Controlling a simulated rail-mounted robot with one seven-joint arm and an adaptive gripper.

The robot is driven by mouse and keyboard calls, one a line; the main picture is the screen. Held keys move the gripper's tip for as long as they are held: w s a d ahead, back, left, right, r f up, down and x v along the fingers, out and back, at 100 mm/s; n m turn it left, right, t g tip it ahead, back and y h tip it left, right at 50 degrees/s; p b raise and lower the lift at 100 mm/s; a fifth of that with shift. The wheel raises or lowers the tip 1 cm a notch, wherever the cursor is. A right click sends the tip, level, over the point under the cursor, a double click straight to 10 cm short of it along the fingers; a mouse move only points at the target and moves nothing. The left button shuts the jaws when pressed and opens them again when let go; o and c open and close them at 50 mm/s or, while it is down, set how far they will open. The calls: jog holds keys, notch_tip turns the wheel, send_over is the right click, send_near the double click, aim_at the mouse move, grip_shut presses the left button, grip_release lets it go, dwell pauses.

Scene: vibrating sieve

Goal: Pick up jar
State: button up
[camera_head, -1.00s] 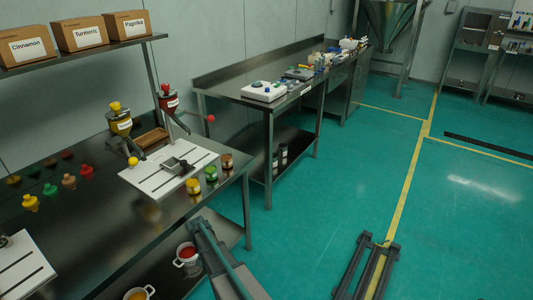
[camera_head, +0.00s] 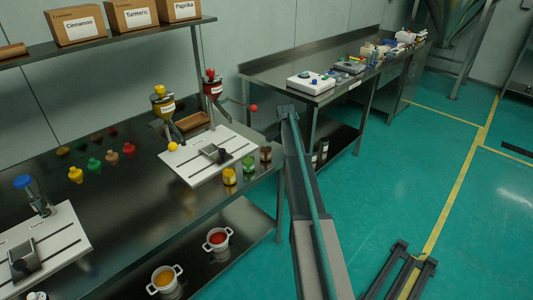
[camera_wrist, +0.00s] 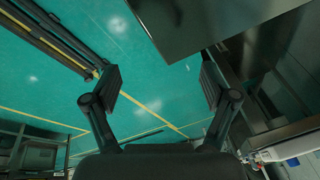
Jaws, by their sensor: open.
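Three small jars stand in a row along the front edge of the steel table, right of a white board. The nearest is a yellow-lidded jar (camera_head: 229,176), then a green-lidded jar (camera_head: 248,164), then a brown-red jar (camera_head: 265,154). My gripper (camera_wrist: 160,85) is open and empty in the wrist view, above the green floor and beside a dark table edge. The wrist view shows no jar. In the head view my arm stretches out just right of the jars, with its far end over the gap between the two tables.
A white board (camera_head: 180,168) with a grey device, and yellow and red funnels, stands behind the jars. Pots (camera_head: 164,279) sit on the lower shelf. Labelled boxes (camera_head: 128,15) stand on the upper shelf. A second table (camera_head: 290,62) carries instruments. Open floor (camera_head: 400,160) lies to the right.

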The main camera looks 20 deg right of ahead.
aim_at(266, 153)
jog(key=w+a+r+m+g+y, duration=0.2)
jog(key=w+a+r+y, duration=0.15)
jog(key=a+r, duration=0.6)
jog(key=shift+h, duration=0.35)
jog(key=f+p, duration=0.1)
jog(key=f, duration=0.3)
jog(key=a+f+p, duration=0.1)
jog(key=f, duration=0.3)
jog(key=f+p, duration=0.1)
jog(key=f, duration=0.2)
jog(key=shift+s+a+f, duration=0.15)
jog(key=shift+a+f, duration=0.05)
jog(key=shift+f, duration=0.2)
jog(key=c, duration=1.2)
